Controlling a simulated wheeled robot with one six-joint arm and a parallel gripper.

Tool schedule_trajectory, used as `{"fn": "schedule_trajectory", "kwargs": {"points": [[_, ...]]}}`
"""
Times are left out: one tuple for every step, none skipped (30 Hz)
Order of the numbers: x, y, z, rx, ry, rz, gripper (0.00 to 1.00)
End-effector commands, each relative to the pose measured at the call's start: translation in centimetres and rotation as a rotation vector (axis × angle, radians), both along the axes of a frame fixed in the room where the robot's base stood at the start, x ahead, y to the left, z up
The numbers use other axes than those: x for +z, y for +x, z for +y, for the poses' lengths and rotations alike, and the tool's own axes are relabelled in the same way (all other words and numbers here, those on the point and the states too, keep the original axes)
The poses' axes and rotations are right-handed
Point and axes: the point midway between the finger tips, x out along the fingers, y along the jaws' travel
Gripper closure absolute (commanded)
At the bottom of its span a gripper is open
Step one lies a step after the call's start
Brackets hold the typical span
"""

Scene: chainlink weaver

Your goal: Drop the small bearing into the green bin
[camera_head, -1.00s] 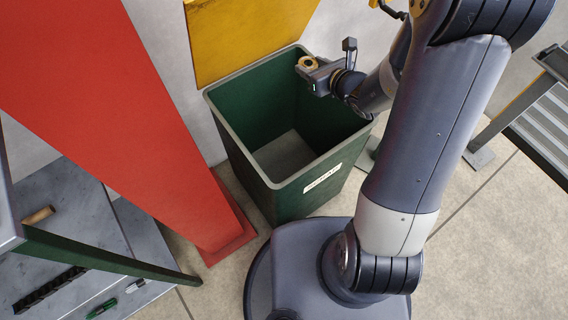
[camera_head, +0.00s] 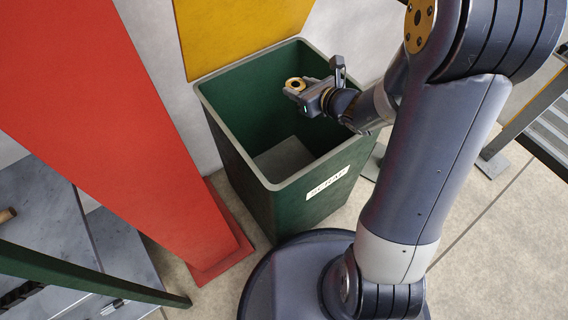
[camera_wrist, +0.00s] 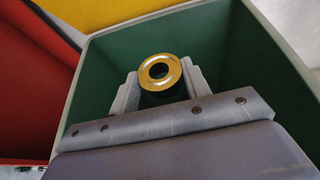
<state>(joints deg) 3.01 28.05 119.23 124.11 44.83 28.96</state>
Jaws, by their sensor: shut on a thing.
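The small bearing (camera_head: 295,84) is a brass-coloured ring with a dark hole. My gripper (camera_head: 297,89) is shut on it. In the wrist view the bearing (camera_wrist: 160,71) sits between the two pale fingers of my gripper (camera_wrist: 159,82). The green bin (camera_head: 232,146) is an open-topped, dark green box with a white label reading SCRAP on its front. My gripper and the bearing are over the bin's opening, with the green walls around them in the wrist view (camera_wrist: 232,62). The bin's grey floor shows in the head view and looks empty.
A red pillar (camera_head: 110,120) stands left of the bin. A yellow panel (camera_head: 235,35) is behind it. A grey bench (camera_head: 75,235) with a green edge is at lower left, and a metal rack (camera_head: 540,120) is at right.

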Motion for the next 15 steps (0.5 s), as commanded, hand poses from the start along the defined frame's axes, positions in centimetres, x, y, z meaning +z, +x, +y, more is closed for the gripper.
{"fn": "schedule_trajectory", "kwargs": {"points": [[-1.2, 0.0, 0.0, 0.0, 0.0, 0.001, 0.79], [-1.6, 0.0, 0.0, 0.0, 0.0, 0.001, 0.79], [-2.1, 0.0, 0.0, 0.0, 0.001, 0.001, 0.79], [-2.5, 0.0, 0.0, 0.0, 0.001, 0.001, 0.79], [-2.8, 0.0, 0.0, 0.0, 0.001, 0.001, 0.79], [-3.2, 0.0, 0.0, -0.001, 0.001, 0.001, 0.79], [-3.4, 0.0, 0.0, -0.001, 0.002, 0.0, 0.79], [-3.6, 0.0, 0.0, 0.0, 0.001, 0.0, 0.79], [-3.7, 0.0, 0.0, 0.0, 0.001, 0.0, 0.79], [-3.8, 0.0, 0.0, 0.0, 0.001, 0.0, 0.79], [-3.8, 0.0, 0.0, 0.0, 0.001, 0.0, 0.79], [-3.8, 0.0, 0.0, 0.0, 0.001, -0.001, 0.79], [-3.8, 0.0, 0.0, 0.0, 0.001, -0.001, 0.79], [-3.8, 0.0, 0.0, 0.0, 0.001, -0.001, 0.79], [-3.7, 0.0, 0.0, -0.001, 0.0, -0.001, 0.79]]}}
